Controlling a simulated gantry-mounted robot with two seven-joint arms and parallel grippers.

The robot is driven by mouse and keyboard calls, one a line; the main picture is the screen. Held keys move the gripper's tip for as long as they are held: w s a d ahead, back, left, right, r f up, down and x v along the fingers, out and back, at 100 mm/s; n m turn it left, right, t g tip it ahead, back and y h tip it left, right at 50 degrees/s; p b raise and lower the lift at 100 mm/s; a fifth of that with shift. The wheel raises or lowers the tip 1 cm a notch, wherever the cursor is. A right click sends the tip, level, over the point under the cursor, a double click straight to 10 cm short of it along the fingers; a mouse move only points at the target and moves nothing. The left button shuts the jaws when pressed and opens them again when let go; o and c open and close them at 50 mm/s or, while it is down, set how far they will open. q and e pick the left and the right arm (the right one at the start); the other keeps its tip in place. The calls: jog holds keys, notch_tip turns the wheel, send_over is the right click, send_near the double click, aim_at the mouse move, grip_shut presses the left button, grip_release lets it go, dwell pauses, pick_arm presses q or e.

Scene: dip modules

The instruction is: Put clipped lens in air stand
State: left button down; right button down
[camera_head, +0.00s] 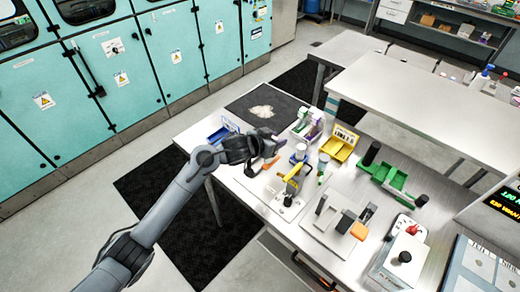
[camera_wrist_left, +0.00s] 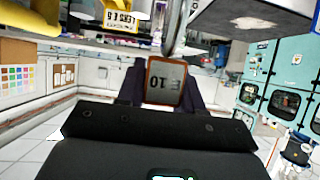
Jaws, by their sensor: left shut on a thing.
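My left gripper (camera_head: 272,145) is over the near-left part of the white workbench. In the head view the held piece is too small and dark to make out. A pale stand with an orange block (camera_head: 335,225) is on the bench; I cannot tell if it is the air stand. My right gripper is not in view.
A yellow tray (camera_head: 338,152), a green tray (camera_head: 385,172) and a blue tray (camera_head: 214,136) stand on the bench. A yellow-handled device (camera_head: 292,178) is just right of the gripper. A black mat with a pale patch (camera_head: 238,106) lies behind it. A grey machine (camera_head: 396,265) stands front right.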

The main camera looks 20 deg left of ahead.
pick_arm(q)
jog(key=w+a+f, duration=0.2)
jog(key=a+f, duration=0.4)
jog(key=f, duration=0.1)
jog(key=shift+w+f+b, duration=0.2)
jog(key=shift+f+b, duration=0.1)
jog(key=shift+f, duration=0.1)
jog(key=shift+f, duration=0.2)
jog(key=c, duration=0.7)
grip_release()
jog(key=shift+c, duration=0.2)
jog(key=shift+r, duration=0.1)
